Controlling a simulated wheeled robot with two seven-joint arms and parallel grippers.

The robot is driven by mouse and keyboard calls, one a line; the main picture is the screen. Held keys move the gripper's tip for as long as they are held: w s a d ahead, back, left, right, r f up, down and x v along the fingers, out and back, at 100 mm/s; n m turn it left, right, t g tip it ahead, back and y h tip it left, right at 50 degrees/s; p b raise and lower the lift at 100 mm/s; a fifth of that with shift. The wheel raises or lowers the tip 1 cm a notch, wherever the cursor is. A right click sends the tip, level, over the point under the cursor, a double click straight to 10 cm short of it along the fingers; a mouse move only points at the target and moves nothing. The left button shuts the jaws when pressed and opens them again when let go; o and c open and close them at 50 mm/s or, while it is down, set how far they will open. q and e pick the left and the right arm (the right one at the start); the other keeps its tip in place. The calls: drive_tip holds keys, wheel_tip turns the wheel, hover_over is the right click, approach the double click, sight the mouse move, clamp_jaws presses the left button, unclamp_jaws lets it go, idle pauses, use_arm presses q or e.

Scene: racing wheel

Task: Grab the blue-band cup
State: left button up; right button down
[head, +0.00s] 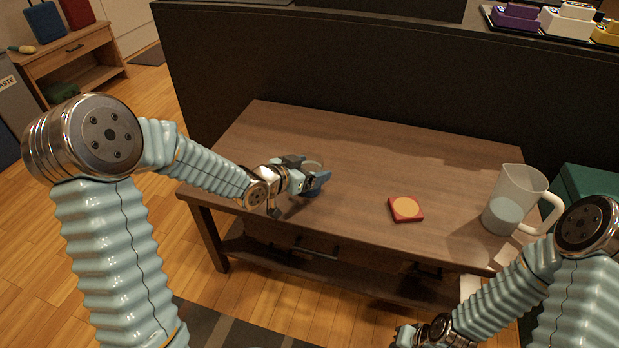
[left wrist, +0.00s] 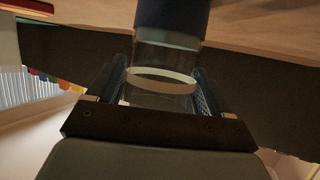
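The blue-band cup (left wrist: 165,62) is a clear cup with a wide dark blue band. In the left wrist view it stands between the two fingers of my left gripper (left wrist: 160,88), and the band lies beyond the fingertips. No clear gap shows on either side, but I cannot tell whether the fingers press on it. In the head view my left gripper (head: 318,181) is at the table's left part, covering most of the cup; its clear rim (head: 313,164) shows above the fingers. My right gripper (head: 406,336) is low at the bottom edge, away from the cup, its fingers unclear.
The brown wooden table (head: 390,150) has a red coaster (head: 405,209) with an orange disc right of the cup. A clear pitcher (head: 513,200) stands at the right end. A dark partition (head: 330,70) rises behind. The table's middle is free.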

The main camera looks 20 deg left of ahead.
use_arm(q)
drive_tip(key=c, duration=0.7)
drive_tip(key=shift+r, duration=0.15)
